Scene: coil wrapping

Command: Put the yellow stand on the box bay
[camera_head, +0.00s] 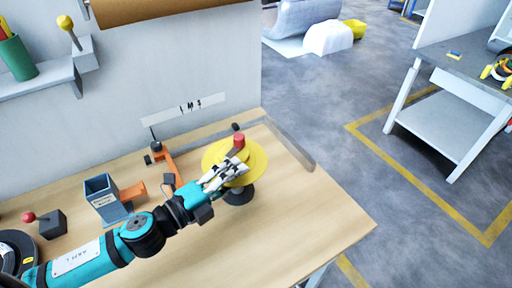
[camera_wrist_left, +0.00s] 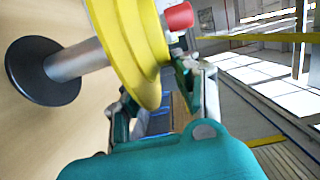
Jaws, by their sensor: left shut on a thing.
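The yellow stand (camera_head: 253,165) has a yellow disc, a grey post, a round black base and a red knob on top. In the head view it is at the right part of the wooden table. My left gripper (camera_head: 236,164) is shut on the yellow stand at the disc. In the left wrist view the yellow stand (camera_wrist_left: 128,40) lies across the picture, and my left gripper (camera_wrist_left: 185,78) meets the disc's edge below the red knob. I cannot tell whether the black base touches the table. My right gripper is not in view. I cannot tell which area is the box bay.
The wooden table (camera_head: 310,220) is clear at its front right. A blue-grey box (camera_head: 104,200), an orange bracket (camera_head: 166,165) and a red-knobbed block (camera_head: 50,224) stand to the left.

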